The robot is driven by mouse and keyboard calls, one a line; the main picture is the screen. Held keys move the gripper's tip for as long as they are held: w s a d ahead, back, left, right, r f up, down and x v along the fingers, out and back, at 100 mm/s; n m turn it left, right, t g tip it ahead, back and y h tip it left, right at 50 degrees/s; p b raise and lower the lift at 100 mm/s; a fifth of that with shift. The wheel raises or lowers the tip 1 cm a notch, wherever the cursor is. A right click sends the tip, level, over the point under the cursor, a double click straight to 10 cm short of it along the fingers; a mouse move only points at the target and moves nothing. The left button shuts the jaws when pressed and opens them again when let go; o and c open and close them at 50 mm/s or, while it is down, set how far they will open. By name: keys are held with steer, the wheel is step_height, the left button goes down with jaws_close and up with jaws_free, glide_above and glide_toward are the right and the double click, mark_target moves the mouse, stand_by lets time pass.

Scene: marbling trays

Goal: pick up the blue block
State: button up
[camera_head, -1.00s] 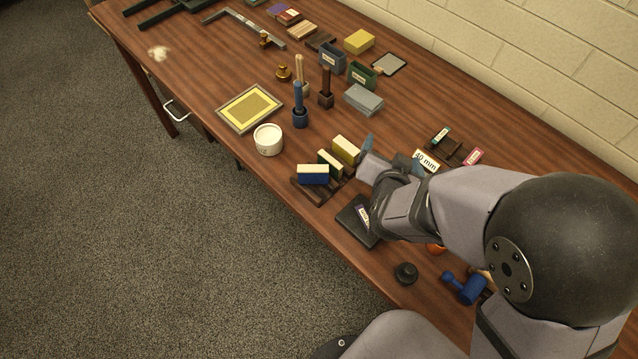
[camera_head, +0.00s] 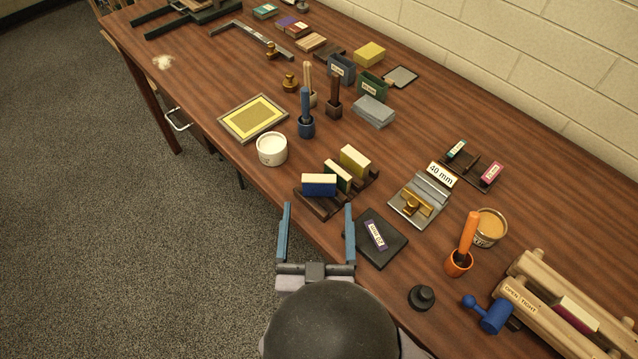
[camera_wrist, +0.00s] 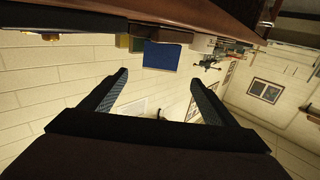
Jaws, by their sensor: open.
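The blue block (camera_head: 319,187) has a blue face and a cream top. It stands in a dark slotted rack (camera_head: 316,205), the nearest of three blocks there, with a green block (camera_head: 338,176) and a yellow block (camera_head: 355,161) behind it. My gripper (camera_head: 317,207) is open and empty, its two blue-grey fingers pointing towards the rack from the table's front edge. The blue block appears between and beyond the fingertips, apart from them. In the wrist view, the blue block (camera_wrist: 161,56) shows just beyond the open gripper (camera_wrist: 160,78).
A white tub (camera_head: 272,149) and a blue-handled tool (camera_head: 306,122) stand left of and behind the rack. A metal 40 mm device (camera_head: 420,203) sits farther right. Bare table lies behind the rack.

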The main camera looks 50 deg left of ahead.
steer(key=shift+p+x, duration=1.35)
steer(key=shift+x, duration=2.25)
steer(key=shift+f, duration=0.2)
steer(key=c, duration=1.2)
steer(key=shift+r, duration=0.1)
steer(key=shift+c, duration=0.2)
steer(key=shift+r, duration=4.9)
steer(key=m+t+h, duration=0.5)
steer(key=m+h, duration=0.4)
steer(key=h, duration=0.4)
glide_above(319, 183)
steer(key=s, duration=0.1)
steer(key=shift+s+a+f, duration=0.1)
steer(key=shift+a+f, duration=0.1)
steer(key=shift+f, duration=0.85)
steer(key=shift+s+a+f, duration=0.1)
steer(key=shift+a+f, duration=0.05)
steer(key=shift+f, duration=0.95)
steer(key=shift+f+b, duration=0.1)
steer(key=shift+b, duration=0.25)
